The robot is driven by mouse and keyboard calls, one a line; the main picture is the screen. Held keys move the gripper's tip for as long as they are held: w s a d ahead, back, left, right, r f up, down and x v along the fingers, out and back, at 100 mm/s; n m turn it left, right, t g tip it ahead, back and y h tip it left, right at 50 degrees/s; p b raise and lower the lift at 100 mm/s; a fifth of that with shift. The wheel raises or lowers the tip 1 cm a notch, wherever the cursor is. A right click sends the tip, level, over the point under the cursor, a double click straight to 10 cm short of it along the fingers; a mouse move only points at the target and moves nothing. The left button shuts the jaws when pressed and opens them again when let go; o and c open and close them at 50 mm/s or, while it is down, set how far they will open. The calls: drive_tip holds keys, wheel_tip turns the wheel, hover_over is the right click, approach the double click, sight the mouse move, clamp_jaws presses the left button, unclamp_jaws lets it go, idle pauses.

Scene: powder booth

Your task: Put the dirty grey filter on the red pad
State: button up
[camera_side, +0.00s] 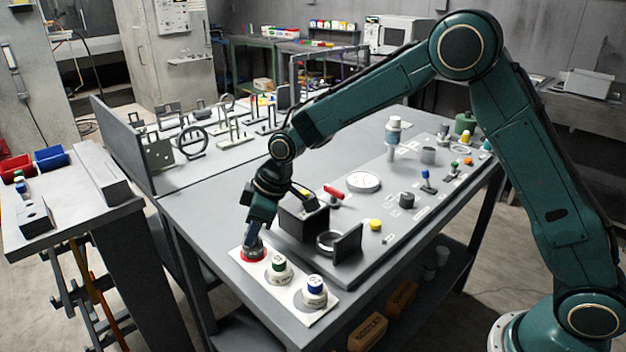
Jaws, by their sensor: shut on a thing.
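My gripper (255,243) points down at the near left of the table, over the left end of a white plate. It is shut on a small dark grey piece, the grey filter (257,252), mostly hidden by the fingers. The red pad (246,259) shows as a red rim just under and around the grey filter. The filter is at or just above the pad; I cannot tell whether it touches.
On the same white plate (300,318) stand a green-capped jar (278,269) and a blue-capped jar (314,290), close to my gripper's right. A black box (303,222) and a ring with an upright dark plate (347,243) stand just behind.

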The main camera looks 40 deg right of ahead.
drive_tip(key=shift+f, duration=0.2)
idle(0.3)
drive_tip(key=o, duration=1.1)
drive_tip(key=shift+c, duration=0.2)
drive_tip(key=o, duration=0.5)
drive_tip(key=shift+r, duration=0.1)
drive_tip(key=shift+r, duration=3.9)
